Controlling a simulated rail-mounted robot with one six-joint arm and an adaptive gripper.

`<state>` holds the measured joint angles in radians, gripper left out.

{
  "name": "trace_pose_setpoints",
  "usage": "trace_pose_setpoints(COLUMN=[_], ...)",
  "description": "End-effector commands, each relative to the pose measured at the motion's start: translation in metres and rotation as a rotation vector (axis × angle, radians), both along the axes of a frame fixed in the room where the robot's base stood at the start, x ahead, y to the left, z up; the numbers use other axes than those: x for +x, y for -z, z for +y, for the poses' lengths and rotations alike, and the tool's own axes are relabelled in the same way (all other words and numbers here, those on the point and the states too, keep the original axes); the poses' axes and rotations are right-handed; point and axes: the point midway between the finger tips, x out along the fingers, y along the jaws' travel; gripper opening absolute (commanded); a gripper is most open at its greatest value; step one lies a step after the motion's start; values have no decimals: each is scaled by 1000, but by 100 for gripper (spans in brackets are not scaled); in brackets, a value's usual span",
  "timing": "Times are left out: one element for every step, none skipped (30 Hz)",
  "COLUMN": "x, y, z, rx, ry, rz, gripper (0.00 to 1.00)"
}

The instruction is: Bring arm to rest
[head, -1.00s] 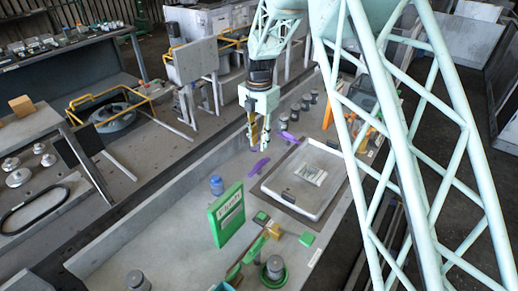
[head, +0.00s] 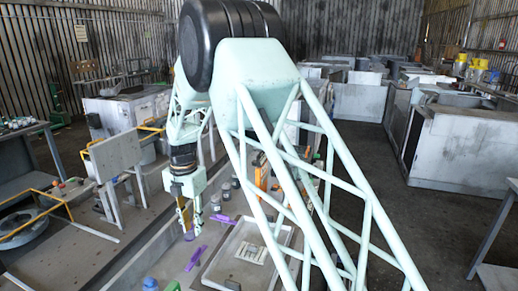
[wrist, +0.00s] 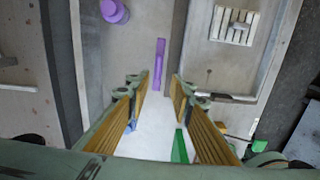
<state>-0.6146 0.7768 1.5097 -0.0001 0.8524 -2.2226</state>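My gripper (head: 190,222) hangs from my pale green lattice arm, pointing down above the grey workbench (head: 150,262). In the wrist view my gripper (wrist: 162,82) has its two ribbed, yellow-brown-padded fingers well apart, with nothing between them but the bench lying below. A purple bar (wrist: 160,62) lies on the bench just beyond the fingertips in that view; it also shows in the head view (head: 196,258). My gripper looks apart from the bench surface.
A light tray (head: 222,272) lies right of my gripper, with a pale slatted piece (wrist: 232,25) in it. A purple round part (wrist: 115,11) stands on the bench. Grey cabinets (head: 465,150) stand beyond an open floor at right.

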Motion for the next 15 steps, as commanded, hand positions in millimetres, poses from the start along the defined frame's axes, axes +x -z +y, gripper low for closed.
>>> trace_pose_setpoints(x=[1, 0, 0, 0, 0, 0, 0, 0, -1, -2, -2, -3, -4, -5, -6], y=[-6, -9, -13, -16, -21, -27, -32, -37, -44, -49, -55, -62, -67, -73, -80], z=[-4, -6, -10, -13, -17, -22, -26, -31, -37, -42, -47, -54, -59, -64, -70], rx=[2, 3, 4, 4, 6, 7, 9, 11, 13, 15, 16, 19, 20, 22, 24], ry=[13, 23, 39, 52, 67, 89, 106, 125, 150, 171, 191, 220, 241, 262, 291], rz=[-3, -4, -5, -7, -8, -11, -12, -14, -16, -18, -19, -22, -24, -25, -29], gripper=[21, 21, 21, 21, 21, 21, 21, 21, 21, 21, 21, 21, 21, 21, 21])
